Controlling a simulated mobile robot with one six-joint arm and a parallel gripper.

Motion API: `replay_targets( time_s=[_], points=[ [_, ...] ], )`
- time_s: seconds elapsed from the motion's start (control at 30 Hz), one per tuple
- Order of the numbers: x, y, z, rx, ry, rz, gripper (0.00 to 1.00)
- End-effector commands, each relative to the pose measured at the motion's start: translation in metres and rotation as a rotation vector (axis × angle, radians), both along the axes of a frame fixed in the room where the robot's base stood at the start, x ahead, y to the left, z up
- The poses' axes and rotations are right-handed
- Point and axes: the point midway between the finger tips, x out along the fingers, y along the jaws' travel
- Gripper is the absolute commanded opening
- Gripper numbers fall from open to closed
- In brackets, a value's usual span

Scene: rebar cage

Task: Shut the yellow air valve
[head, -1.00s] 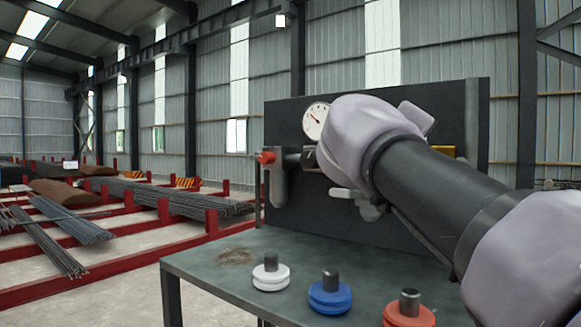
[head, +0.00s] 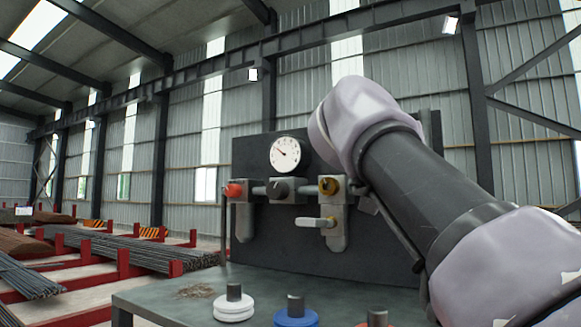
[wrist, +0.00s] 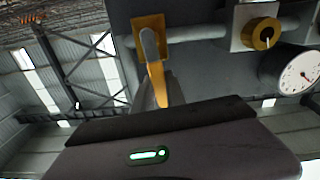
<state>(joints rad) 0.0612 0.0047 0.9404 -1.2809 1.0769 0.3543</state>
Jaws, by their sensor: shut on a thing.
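The yellow air valve shows in the wrist view, with a yellow plate behind its grey hub and a yellow handle (wrist: 157,82) reaching down toward my gripper (wrist: 158,94). The handle's lower end sits between grey finger parts, and my gripper is shut on it. The dark gripper body hides the ends of the fingers. The handle points roughly across the horizontal grey pipe (wrist: 198,34). In the head view my arm covers both the yellow valve and my gripper.
A dark panel (head: 385,247) carries a round gauge (head: 286,154), a red knob (head: 233,190), a brass knob (head: 328,186) and a grey lever (head: 312,222). On the bench (head: 150,303) stand a white weight (head: 233,310), a blue weight (head: 296,318) and a red one at the lower edge.

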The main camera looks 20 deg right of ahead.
Motion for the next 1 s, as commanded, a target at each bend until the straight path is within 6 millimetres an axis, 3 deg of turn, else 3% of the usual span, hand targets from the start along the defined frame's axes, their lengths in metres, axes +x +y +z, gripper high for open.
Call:
replay_targets(
  time_s=[0.83,0.87,0.9,0.93,1.0],
  points=[
    [-0.0040,-0.0046,-0.0006,0.084,-0.082,0.000,0.00],
    [-0.0040,-0.0046,-0.0006,0.083,-0.081,0.000,0.22],
    [-0.0040,-0.0046,-0.0006,0.083,-0.081,0.000,0.30],
    [-0.0039,-0.0046,-0.0006,0.083,-0.081,0.000,0.36],
    [-0.0040,-0.0046,-0.0005,0.083,-0.081,0.000,0.38]
  ],
)
